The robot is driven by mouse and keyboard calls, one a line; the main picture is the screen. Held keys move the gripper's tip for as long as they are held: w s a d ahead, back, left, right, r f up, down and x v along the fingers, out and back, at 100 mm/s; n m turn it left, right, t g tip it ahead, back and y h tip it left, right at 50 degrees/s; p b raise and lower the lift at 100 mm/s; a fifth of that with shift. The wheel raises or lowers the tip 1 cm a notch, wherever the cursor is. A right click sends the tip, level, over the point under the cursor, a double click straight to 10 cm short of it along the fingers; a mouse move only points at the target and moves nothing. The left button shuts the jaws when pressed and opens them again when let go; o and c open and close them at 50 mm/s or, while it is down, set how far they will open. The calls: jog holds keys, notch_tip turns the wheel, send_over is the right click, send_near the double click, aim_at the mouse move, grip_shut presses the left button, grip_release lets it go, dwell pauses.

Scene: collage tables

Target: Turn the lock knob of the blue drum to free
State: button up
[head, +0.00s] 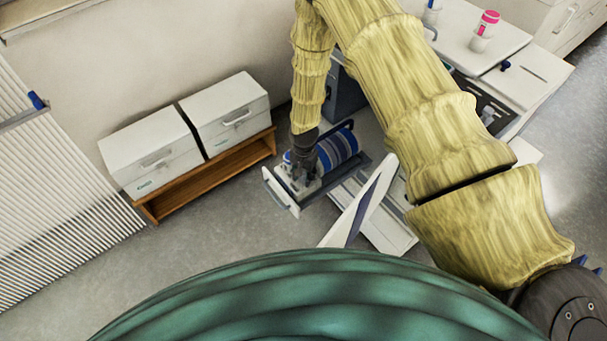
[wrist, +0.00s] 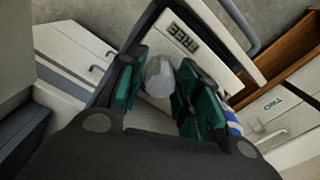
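The blue-and-white striped drum (head: 338,148) lies on its side in a dark frame behind a pale front panel, low in the middle of the head view. A sliver of its stripes shows at the right in the wrist view (wrist: 234,126). My gripper (head: 304,172) points down at the near end of the drum. In the wrist view my gripper's green-padded fingers (wrist: 160,88) stand on either side of a pale grey faceted knob (wrist: 159,76). The gap is narrow, and I cannot tell whether both pads touch it.
A dark bar handle (wrist: 234,28) runs along the panel beyond the knob. White drawer boxes (head: 228,112) on a wooden shelf (head: 215,172) stand to the left. A white slanted panel (head: 362,205) is close on the right. Grey floor (head: 215,240) is clear at front left.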

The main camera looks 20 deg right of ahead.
grip_shut()
jog(key=n+b, duration=0.2)
jog(key=n, duration=0.1)
jog(key=shift+f+n, duration=0.1)
jog(key=shift+n, duration=0.3)
jog(key=n+b, duration=0.2)
jog(key=n, duration=0.3)
jog(key=n+b, duration=0.1)
jog(key=n, duration=0.4)
jog(key=shift+n, duration=2.1)
jog(key=shift+s, duration=0.1)
